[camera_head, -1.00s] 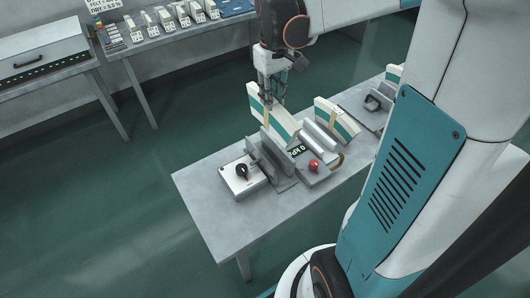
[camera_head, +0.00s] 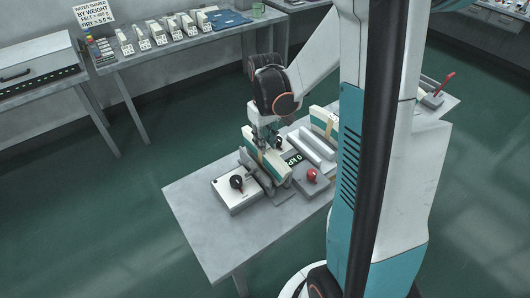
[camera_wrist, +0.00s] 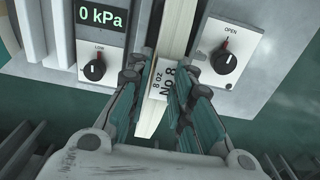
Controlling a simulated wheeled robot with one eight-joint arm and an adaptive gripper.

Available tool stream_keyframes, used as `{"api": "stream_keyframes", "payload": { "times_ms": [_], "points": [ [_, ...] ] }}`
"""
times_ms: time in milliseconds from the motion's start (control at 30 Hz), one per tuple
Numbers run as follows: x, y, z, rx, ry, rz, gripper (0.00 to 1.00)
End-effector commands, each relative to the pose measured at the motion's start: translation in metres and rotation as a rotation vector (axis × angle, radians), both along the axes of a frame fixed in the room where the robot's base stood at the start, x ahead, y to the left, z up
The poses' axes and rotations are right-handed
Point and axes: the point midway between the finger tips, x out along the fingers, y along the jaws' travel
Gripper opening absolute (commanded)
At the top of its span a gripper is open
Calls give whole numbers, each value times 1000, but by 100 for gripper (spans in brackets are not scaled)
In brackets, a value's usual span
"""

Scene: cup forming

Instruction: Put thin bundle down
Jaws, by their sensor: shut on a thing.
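A white and teal bundle (camera_head: 268,160) is tilted in the head view, over the grey clamp jaws (camera_head: 262,182) on the table. In the wrist view the bundle (camera_wrist: 178,30) is a pale slab with a label reading "8 oz No 8". My gripper (camera_head: 263,138) is shut on the bundle, with a finger on each side of it in the wrist view (camera_wrist: 158,90). The bundle lies between a display panel reading "0 kPa" (camera_wrist: 101,17) and a white box with a knob marked OPEN (camera_wrist: 230,52). I cannot tell whether its lower edge touches the clamp.
The metal table (camera_head: 205,225) is clear at its front left. A grey unit with a red knob (camera_head: 312,176) stands right of the clamp. Another white and teal bundle (camera_head: 322,120) stands behind, partly hidden by my arm. A side bench (camera_head: 185,45) holds several small blocks.

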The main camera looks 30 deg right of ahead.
Motion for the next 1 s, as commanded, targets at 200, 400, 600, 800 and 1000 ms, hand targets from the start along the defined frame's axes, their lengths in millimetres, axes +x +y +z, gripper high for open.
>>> {"api": "stream_keyframes", "payload": {
  "times_ms": [200, 400, 600, 800, 1000],
  "points": [
    [0, 0, -25, 0, 0, 0, 0],
    [0, 0, -43, 0, 0, 0, 0],
    [0, 0, -42, 0, 0, 0, 0],
    [0, 0, -45, 0, 0, 0, 36],
    [0, 0, -44, -1, 0, 0, 40]
  ]
}}
